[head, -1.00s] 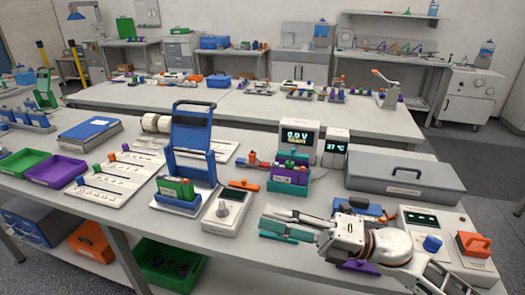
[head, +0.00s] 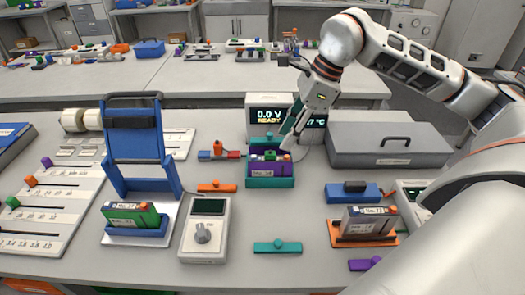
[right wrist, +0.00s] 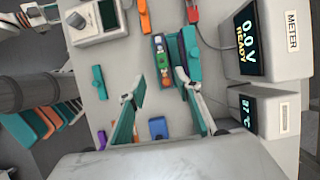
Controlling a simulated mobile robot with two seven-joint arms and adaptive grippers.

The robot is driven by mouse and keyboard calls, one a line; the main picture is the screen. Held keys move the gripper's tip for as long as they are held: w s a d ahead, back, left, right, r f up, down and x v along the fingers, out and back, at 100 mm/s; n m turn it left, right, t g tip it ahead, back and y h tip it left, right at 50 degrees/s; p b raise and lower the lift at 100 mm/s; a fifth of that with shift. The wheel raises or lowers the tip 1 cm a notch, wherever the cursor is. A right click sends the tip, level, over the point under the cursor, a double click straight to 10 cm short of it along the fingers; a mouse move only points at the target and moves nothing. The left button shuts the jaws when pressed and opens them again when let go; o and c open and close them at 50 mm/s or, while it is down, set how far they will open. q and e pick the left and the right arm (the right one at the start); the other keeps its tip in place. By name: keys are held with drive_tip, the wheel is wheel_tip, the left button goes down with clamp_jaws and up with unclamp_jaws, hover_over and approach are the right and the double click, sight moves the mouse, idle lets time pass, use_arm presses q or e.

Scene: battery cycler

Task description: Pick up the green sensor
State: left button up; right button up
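A small green piece (head: 270,155) sits on top of a purple battery (head: 262,168) in a teal holder (head: 270,182), in front of the meter. I cannot tell for sure that this piece is the green sensor. In the right wrist view a green piece (right wrist: 163,60) shows between red and blue ones on the battery. My right gripper (head: 288,141) points down just behind and right of the battery top. My left gripper is not in view.
The meter (head: 270,113) stands close behind the holder. A grey case (head: 390,150) lies right of it. A blue stand (head: 140,150) and a handheld device (head: 205,230) are to the left. A teal bar (head: 278,248) lies in front on clear table.

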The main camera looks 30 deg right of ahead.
sight(272, 153)
drive_tip(key=shift+a+f, duration=0.3)
drive_tip(key=shift+f, duration=0.4)
drive_tip(key=x, duration=0.2)
drive_tip(key=w+p+x, duration=0.1)
drive_tip(key=x, duration=0.2)
drive_tip(key=shift+w, duration=0.1)
drive_tip(key=shift+r, duration=0.1)
clamp_jaws()
